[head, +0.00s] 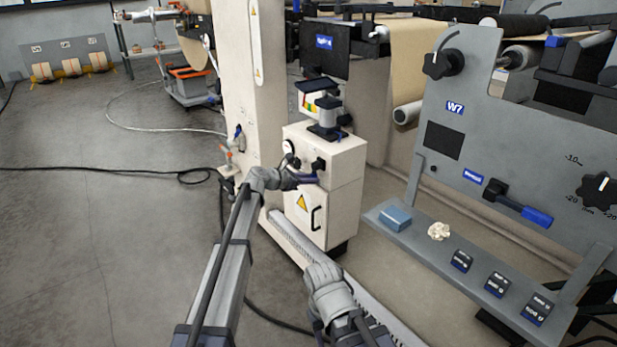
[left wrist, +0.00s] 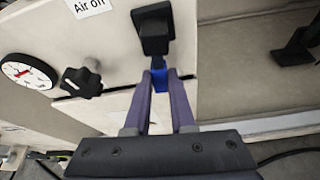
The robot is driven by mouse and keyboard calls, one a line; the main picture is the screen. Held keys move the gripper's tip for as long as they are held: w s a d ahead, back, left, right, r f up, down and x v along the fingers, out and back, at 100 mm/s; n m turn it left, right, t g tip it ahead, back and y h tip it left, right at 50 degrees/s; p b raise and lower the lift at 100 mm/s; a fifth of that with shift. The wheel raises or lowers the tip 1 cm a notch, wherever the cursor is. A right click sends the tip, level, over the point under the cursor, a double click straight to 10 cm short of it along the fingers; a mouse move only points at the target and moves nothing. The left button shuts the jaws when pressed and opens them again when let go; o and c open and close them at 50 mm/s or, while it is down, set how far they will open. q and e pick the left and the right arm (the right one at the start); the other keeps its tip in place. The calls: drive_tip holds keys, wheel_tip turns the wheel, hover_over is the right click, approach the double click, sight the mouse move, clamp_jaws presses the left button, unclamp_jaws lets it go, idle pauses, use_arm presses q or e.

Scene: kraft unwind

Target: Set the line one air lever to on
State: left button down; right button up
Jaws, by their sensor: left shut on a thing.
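The air lever (left wrist: 159,79) has a blue handle below a black valve body (left wrist: 154,30) on a pale cabinet face. My left gripper (left wrist: 161,82) is shut on the blue handle, with a finger on each side. The handle points down in the left wrist view. A label reading "Air off" (left wrist: 88,6) sits up and left of the valve. In the head view my left gripper (head: 307,177) is at the front of the white cabinet (head: 330,205), and the lever is largely hidden. My right gripper is not seen.
A gauge (left wrist: 27,71) and a black knob (left wrist: 82,82) are left of the lever. A grey panel marked W7 (head: 480,130) with a shelf (head: 425,243) stands to the right. Cables (head: 180,172) lie on the floor; the left floor is mostly open.

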use_arm(q)
drive_tip(key=shift+s+d+n+g, duration=0.15)
drive_tip(key=shift+s+n+g, duration=0.1)
drive_tip(key=shift+n+g, duration=0.2)
drive_tip(key=shift+s, duration=0.1)
drive_tip(key=c, duration=0.8)
unclamp_jaws()
drive_tip(key=shift+o, duration=0.2)
drive_tip(key=p+v, duration=0.3)
drive_tip(key=v, duration=0.4)
drive_tip(key=shift+s+a, duration=0.2)
drive_tip(key=shift+a, duration=0.1)
drive_tip(key=shift+s+d, duration=0.1)
